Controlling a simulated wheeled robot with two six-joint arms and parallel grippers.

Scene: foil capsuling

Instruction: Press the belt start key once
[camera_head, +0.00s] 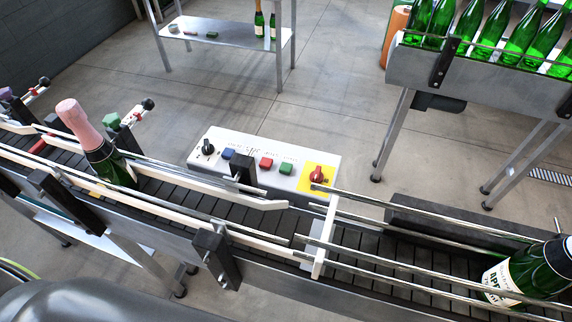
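A white control box (222,137) stands behind the conveyor in the middle of the head view. On its top, from left to right, are a black knob (208,147), a blue key (228,153), a red key (266,162), a green key (286,168) and a red knob (317,174) on a yellow patch. The small print on the box is too small to read, so I cannot tell by label which key starts the belt. Neither of my grippers is in view, and nothing touches the keys.
The conveyor belt (345,240) runs across with metal guide rails and a white crossbar (325,238). A black rail bracket (244,172) stands before the box. A pink-foiled bottle (98,150) stands left; another bottle (525,275) is at right. Green bottles fill a rear trough (470,80).

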